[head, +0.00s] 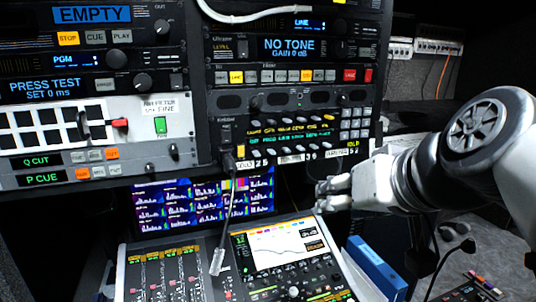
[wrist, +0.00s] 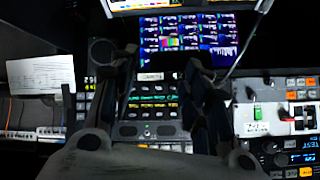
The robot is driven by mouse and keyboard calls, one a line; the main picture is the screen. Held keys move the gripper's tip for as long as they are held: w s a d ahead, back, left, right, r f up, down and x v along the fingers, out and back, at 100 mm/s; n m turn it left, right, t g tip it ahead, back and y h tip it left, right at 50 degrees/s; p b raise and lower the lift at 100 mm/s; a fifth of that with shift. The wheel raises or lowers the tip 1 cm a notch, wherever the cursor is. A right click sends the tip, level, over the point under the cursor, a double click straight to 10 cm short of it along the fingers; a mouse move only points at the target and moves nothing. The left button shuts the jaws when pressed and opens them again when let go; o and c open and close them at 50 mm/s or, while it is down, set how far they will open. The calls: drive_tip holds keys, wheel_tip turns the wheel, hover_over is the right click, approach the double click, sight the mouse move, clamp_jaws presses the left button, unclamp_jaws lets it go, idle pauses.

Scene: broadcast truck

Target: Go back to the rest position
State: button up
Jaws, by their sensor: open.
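My gripper (head: 330,195) is at the right of the head view, in front of the lower right corner of the right rack and above the right side of the mixing desk. In the wrist view my gripper (wrist: 161,68) has its two fingers spread apart, with nothing between them. Between the fingers I see a rack panel with amber displays (wrist: 152,103), apart from the fingertips as far as I can tell. In the head view this intercom-like panel (head: 290,137) is left of and above the gripper.
Below stands the mixing desk (head: 262,290) with a lit screen. A cable with a grey plug (head: 218,262) hangs in front of it. Multiview monitors (head: 165,206) glow behind. The left rack (head: 75,130) carries a button panel.

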drive_tip(key=s+f+g+h+b, duration=0.1)
drive_tip(key=s+f+b, duration=0.1)
drive_tip(key=s+f, duration=0.3)
drive_tip(key=s+d+f+g+b, duration=0.1)
drive_tip(key=s+f, duration=0.5)
drive_tip(key=f, duration=0.8)
drive_tip(key=s+f+g+h+b, duration=0.1)
drive_tip(key=s+f+g+b, duration=0.2)
drive_tip(key=s+f, duration=0.3)
wheel_tip(320, 180, down, 3)
drive_tip(key=shift+s+d+f+h, duration=0.15)
drive_tip(key=shift+d+f+h, duration=0.05)
drive_tip(key=shift+h, duration=0.1)
